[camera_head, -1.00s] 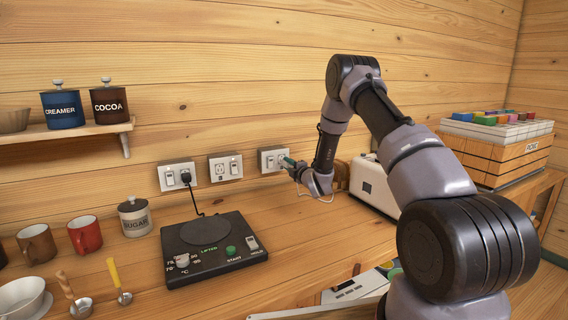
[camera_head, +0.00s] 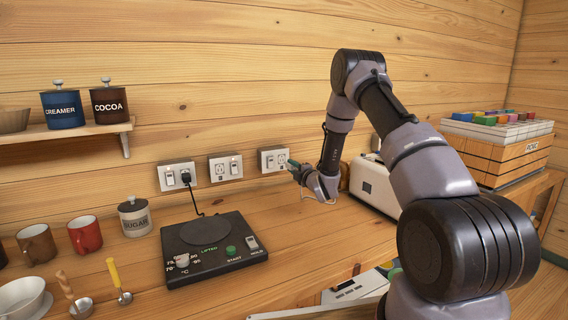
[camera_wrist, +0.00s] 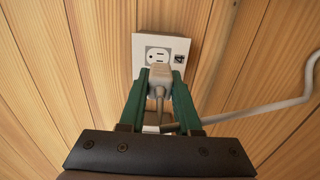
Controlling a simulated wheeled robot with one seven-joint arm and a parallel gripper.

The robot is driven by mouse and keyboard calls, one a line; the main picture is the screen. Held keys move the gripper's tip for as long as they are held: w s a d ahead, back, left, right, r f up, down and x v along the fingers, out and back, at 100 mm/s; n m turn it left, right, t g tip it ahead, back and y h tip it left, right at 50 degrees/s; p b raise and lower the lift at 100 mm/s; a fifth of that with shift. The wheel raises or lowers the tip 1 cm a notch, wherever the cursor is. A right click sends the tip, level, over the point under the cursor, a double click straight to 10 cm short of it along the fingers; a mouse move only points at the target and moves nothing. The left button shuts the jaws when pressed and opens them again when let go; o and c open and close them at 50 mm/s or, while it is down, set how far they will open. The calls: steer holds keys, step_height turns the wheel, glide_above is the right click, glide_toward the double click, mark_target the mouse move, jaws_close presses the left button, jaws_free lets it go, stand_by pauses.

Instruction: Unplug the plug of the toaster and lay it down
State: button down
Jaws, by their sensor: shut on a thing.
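My gripper (camera_wrist: 158,90) is shut on the toaster's plug (camera_wrist: 160,77), a pale grey plug between the green fingers in the wrist view. The plug is in front of the rightmost wall outlet (camera_wrist: 153,44), whose socket face shows bare above it. In the head view my gripper (camera_head: 292,164) is a little off that outlet (camera_head: 271,159). The plug is too small to make out there. The white toaster (camera_head: 372,186) stands on the counter to the right, partly hidden by my arm. A pale cord (camera_wrist: 265,108) runs to the right in the wrist view.
A black heating plate (camera_head: 212,247) is plugged into the left outlet (camera_head: 177,176). Mugs, a sugar jar (camera_head: 134,217) and spoons stand at the left. A wooden crate (camera_head: 500,150) is at the right. The counter (camera_head: 290,230) between heating plate and toaster is clear.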

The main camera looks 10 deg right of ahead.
steer(key=d+v, duration=0.1)
steer(key=v, duration=1.4)
steer(key=shift+d, duration=0.55)
stand_by(0.4)
